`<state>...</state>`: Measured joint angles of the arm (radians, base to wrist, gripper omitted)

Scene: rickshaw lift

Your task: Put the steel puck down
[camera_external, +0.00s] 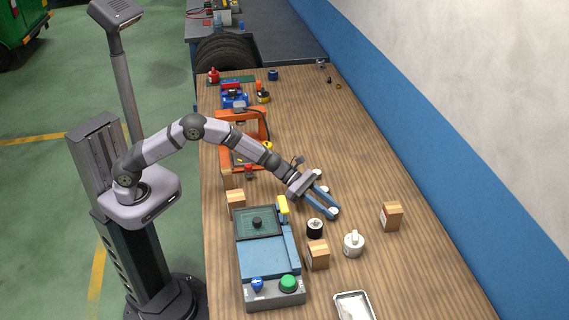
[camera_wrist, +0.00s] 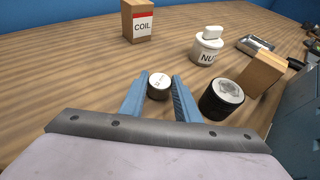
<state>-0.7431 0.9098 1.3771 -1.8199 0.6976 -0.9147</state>
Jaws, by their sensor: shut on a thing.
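The steel puck (camera_wrist: 159,86) is a short round cylinder with a pale, marked top and a dark side. In the wrist view it sits between the tips of my two blue fingers. My gripper (camera_wrist: 160,94) is shut on it. In the external view my gripper (camera_external: 328,203) points down and to the right over the wooden table, with the small pale puck (camera_external: 334,210) at its fingertips. Whether the puck touches the table is hard to tell. A larger black cylinder with a silver top (camera_wrist: 222,97) stands just right of my fingers, apart from them.
A white NUTS jar (camera_wrist: 207,46), a COIL box (camera_wrist: 138,22) and a cardboard box (camera_wrist: 262,72) stand around the gripper. A metal tray (camera_external: 353,305) lies at the near end. A blue machine (camera_external: 265,257) with buttons stands left.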

